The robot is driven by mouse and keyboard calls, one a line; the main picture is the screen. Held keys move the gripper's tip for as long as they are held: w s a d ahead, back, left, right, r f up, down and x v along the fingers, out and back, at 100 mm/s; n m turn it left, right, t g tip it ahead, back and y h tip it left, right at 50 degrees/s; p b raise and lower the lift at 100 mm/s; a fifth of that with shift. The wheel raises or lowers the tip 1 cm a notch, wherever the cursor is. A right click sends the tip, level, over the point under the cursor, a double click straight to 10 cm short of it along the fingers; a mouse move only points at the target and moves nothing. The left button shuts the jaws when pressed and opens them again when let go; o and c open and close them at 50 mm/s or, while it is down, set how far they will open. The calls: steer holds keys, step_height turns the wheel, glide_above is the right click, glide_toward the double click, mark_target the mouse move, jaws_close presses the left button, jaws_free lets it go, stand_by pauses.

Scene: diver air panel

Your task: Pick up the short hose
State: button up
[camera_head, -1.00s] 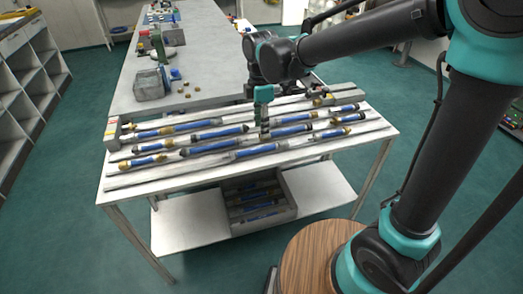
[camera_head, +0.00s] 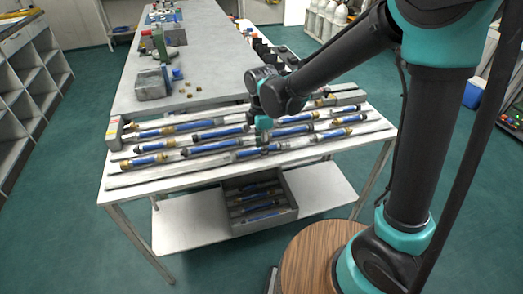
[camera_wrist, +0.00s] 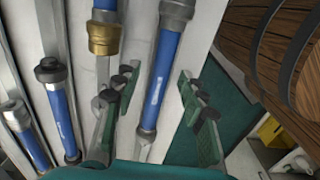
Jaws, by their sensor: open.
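Several blue hoses with metal end fittings lie in the rack on the white table. They differ in length and fittings; I cannot tell for sure which is the short hose. In the head view a grey-fitted blue hose (camera_head: 247,154) lies in the front row, below my gripper (camera_head: 264,136). In the wrist view my gripper (camera_wrist: 156,95) is open and empty, its fingers on either side of a blue hose (camera_wrist: 163,68) with grey fittings. I cannot tell whether they touch it.
Other hoses lie close by, including a brass-ended one (camera_head: 152,160) at the front left. A grey crate (camera_head: 234,224) of hoses stands on the shelf below. A long grey bench (camera_head: 205,60) with small parts is behind. A round wooden top (camera_head: 306,258) is in front.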

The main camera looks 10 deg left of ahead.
steer(key=shift+c, duration=0.4)
jaws_close()
steer(key=shift+r, duration=0.1)
